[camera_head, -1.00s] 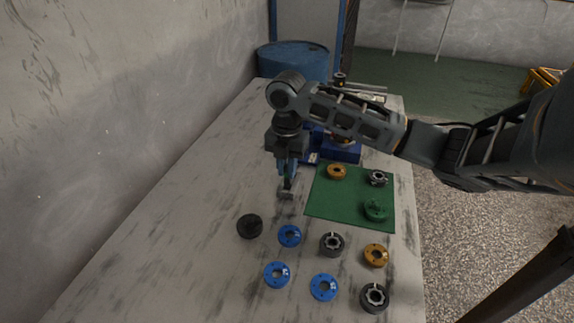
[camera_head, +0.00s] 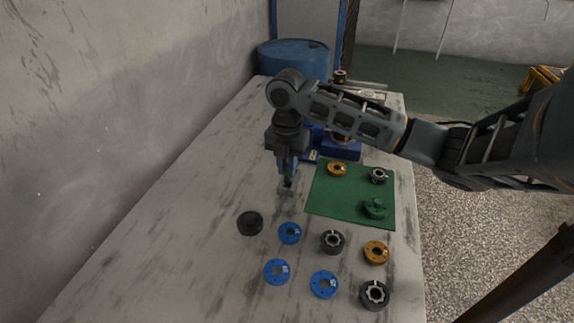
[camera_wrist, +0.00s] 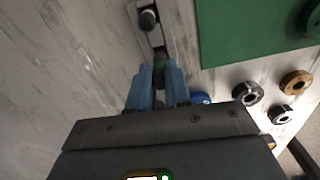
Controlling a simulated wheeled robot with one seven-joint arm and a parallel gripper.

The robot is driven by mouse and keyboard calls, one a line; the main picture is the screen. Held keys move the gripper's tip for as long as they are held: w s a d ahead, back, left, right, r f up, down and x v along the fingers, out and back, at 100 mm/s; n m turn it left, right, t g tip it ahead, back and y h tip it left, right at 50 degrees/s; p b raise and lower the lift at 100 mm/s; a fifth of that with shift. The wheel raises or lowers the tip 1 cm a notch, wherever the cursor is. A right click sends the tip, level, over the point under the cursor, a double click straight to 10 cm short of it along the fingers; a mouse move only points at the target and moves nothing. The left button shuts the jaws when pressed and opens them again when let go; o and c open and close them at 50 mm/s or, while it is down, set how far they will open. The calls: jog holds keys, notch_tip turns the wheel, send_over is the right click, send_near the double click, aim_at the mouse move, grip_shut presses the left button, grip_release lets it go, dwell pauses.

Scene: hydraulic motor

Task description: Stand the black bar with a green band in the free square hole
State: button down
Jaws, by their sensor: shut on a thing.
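My gripper (camera_wrist: 158,78) has blue fingers. It is shut on a dark bar with a green band (camera_wrist: 159,64), mostly hidden between the fingers. A narrow grey metal holder (camera_wrist: 157,37) lies on the table just beyond the fingertips in the wrist view. A dark round-topped piece (camera_wrist: 148,19) stands at its far end. In the head view my gripper (camera_head: 287,176) points down over the holder (camera_head: 285,190). The square hole is hidden, and I cannot tell whether the bar's lower end is in it.
A green mat (camera_head: 335,201) with several parts lies to the right. Blue rings (camera_head: 277,271), dark rings, an orange ring (camera_head: 376,252) and a black disc (camera_head: 250,223) lie in front. A blue machine (camera_head: 342,151) stands behind. The table's left side is clear.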

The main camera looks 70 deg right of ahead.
jog(key=shift+f+b, duration=1)
jog(key=shift+f, duration=0.35)
dwell(1.3)
jog(key=c, duration=1)
grip_release()
jog(key=shift+o, duration=0.3)
jog(key=o, duration=0.4)
jog(key=shift+c, duration=0.2)
jog(key=shift+r, duration=0.1)
jog(key=shift+r+p, duration=2.6)
jog(key=shift+r, duration=0.85)
